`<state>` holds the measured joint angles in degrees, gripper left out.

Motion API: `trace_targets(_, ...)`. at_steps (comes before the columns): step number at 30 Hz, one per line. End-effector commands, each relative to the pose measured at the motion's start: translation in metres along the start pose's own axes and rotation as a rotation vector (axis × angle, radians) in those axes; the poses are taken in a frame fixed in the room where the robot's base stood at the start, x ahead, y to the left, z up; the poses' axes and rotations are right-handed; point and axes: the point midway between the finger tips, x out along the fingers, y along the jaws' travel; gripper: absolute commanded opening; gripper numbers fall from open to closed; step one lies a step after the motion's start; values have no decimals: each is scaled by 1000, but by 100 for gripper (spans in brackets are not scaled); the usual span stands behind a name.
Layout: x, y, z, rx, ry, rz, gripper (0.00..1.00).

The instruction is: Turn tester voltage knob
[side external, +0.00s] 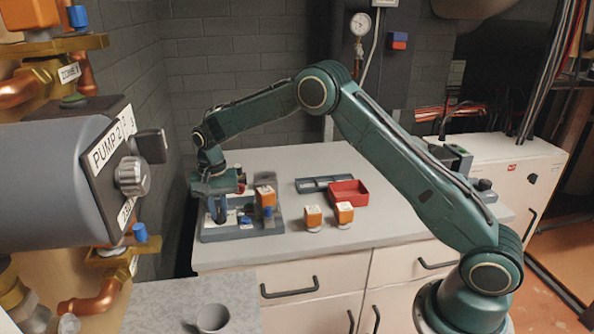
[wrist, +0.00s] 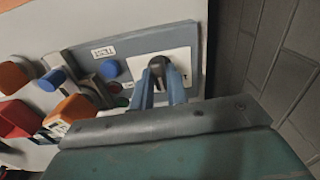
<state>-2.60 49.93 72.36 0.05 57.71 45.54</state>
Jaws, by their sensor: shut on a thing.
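The tester (side external: 243,231) is a grey-blue panel on the left end of the worktop. It also shows in the wrist view (wrist: 196,40), with a white plate and a small label. The voltage knob (wrist: 158,62) is dark and round and sits on the white plate. My gripper (wrist: 162,75) is shut on the knob, with a blue finger on each side of it. In the side view my gripper (side external: 220,205) reaches down over the tester's left part and the knob is hard to make out. The direction the knob points is hidden.
An orange and blue part (side external: 266,199) stands on the tester's right side. Two orange-topped parts (side external: 314,216) (side external: 344,213), a red bin (side external: 348,192) and a dark tray (side external: 322,184) are to the right. A wall (wrist: 275,50) is close beside my gripper.

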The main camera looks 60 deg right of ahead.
Motion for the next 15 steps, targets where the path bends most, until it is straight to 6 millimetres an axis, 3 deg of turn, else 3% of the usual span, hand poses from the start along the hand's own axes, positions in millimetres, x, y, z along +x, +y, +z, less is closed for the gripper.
trace_targets(15,-1,0,0,-327,0,-1,0)
